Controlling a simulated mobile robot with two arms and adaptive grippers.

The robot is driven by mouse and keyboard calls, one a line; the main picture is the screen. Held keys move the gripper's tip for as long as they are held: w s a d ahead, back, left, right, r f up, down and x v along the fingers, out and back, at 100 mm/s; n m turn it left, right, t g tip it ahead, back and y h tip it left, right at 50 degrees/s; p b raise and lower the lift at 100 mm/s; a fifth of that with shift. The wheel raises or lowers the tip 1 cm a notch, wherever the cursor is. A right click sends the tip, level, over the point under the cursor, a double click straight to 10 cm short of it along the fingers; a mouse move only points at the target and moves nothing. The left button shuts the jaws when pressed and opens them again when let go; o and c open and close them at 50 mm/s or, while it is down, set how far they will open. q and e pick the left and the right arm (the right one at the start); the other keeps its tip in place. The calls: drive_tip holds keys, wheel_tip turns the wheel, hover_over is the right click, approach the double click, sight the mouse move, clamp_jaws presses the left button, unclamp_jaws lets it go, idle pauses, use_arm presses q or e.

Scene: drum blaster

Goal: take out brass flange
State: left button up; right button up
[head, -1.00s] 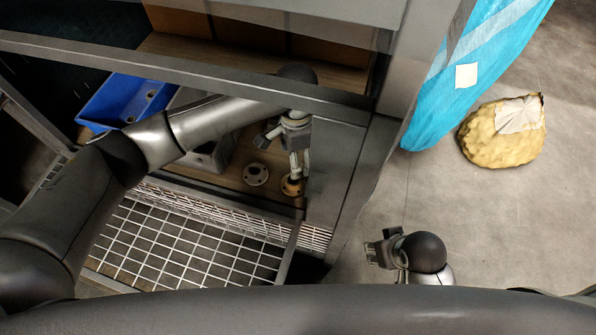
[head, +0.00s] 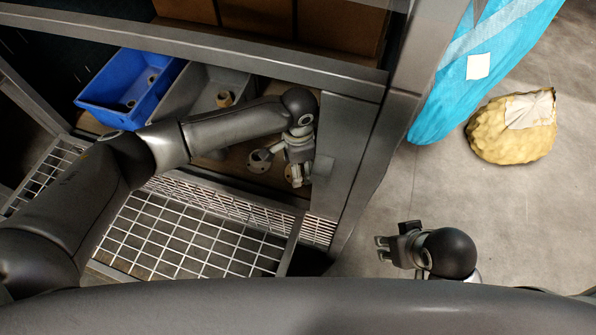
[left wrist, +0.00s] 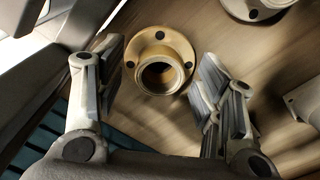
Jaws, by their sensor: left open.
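The brass flange (left wrist: 160,62) lies on the wooden shelf board in the left wrist view, its round opening facing the camera and bolt holes in its rim. It is between my left gripper's spread fingers (left wrist: 165,95), with gaps on both sides. In the head view my left gripper (head: 298,176) is over the board, by the frame post, and mostly hides this flange. A second, greyer flange (head: 260,161) lies to its left, partly covered by the gripper; it also shows at the top of the left wrist view (left wrist: 255,8). My right gripper (head: 384,246) hangs over the floor.
A blue bin (head: 86,103) and a grey bin (head: 190,82) with a brass part (head: 225,98) stand behind my left arm. Metal posts and beams frame the shelf; a wire grid (head: 190,235) is in front. A yellow sack (head: 490,140) lies on open floor.

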use_arm(q)
drive_tip(key=shift+r, duration=0.1)
clamp_jaws()
wheel_tip(320, 180, up, 7)
drive_tip(key=shift+f+p, duration=0.1)
drive_tip(key=shift+p, duration=1.15)
drive_tip(key=shift+r+p, duration=0.35)
drive_tip(key=shift+r, duration=1.3)
use_arm(e)
drive_tip(key=shift+w+x, duration=0.2)
drive_tip(key=shift+x, duration=1.1)
drive_tip(key=shift+a, duration=0.15)
